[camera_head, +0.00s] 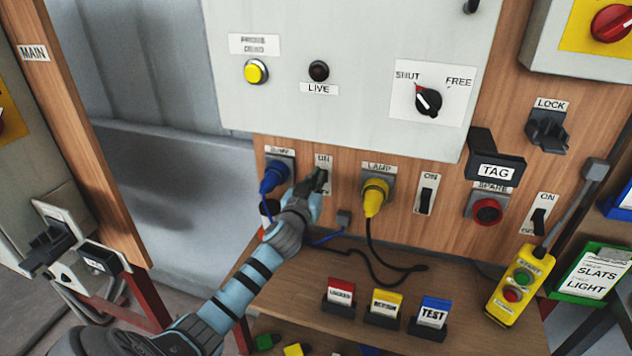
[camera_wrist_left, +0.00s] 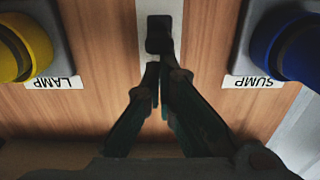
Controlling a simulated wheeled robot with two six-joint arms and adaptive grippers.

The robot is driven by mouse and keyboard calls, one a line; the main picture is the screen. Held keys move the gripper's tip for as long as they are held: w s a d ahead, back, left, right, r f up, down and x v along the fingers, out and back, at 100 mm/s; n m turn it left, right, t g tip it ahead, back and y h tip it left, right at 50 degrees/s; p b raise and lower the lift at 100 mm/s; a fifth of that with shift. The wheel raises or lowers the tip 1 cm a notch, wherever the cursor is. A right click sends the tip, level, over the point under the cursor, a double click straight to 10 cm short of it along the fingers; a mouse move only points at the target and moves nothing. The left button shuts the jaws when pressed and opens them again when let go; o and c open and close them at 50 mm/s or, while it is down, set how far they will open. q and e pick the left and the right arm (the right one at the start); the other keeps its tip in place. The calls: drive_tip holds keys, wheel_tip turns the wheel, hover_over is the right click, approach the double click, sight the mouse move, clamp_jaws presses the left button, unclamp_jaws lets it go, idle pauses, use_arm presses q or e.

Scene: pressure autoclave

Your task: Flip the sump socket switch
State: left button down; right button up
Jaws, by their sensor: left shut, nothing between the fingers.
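The sump socket (camera_head: 279,168) with its blue plug (camera_head: 271,181) is on the wooden panel below the grey box. It also shows, upside down, at the right of the left wrist view (camera_wrist_left: 290,48). The sump socket switch (camera_wrist_left: 159,34) is a dark rocker on a pale plate, just right of the socket in the head view and partly hidden there by my gripper. My left gripper (camera_wrist_left: 160,75) is shut and empty, its fingertips at the near end of the rocker. I cannot tell if they touch. In the head view the gripper (camera_head: 315,182) covers part of the plate. My right gripper is not in view.
The lamp socket with a yellow plug (camera_head: 375,195) and its own switch (camera_head: 426,195) are to the right. A spare red socket (camera_head: 487,211) is further right. Below, a wooden shelf (camera_head: 300,270) bears red, yellow and blue tag blocks (camera_head: 384,309). Cables hang over it.

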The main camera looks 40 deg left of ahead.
use_arm(q)
drive_tip(key=shift+f, duration=0.2)
drive_tip(key=r+p+v, duration=0.1)
drive_tip(key=v, duration=0.8)
drive_tip(key=shift+r+p, duration=0.2)
drive_tip(key=shift+p, duration=0.15)
idle(0.4)
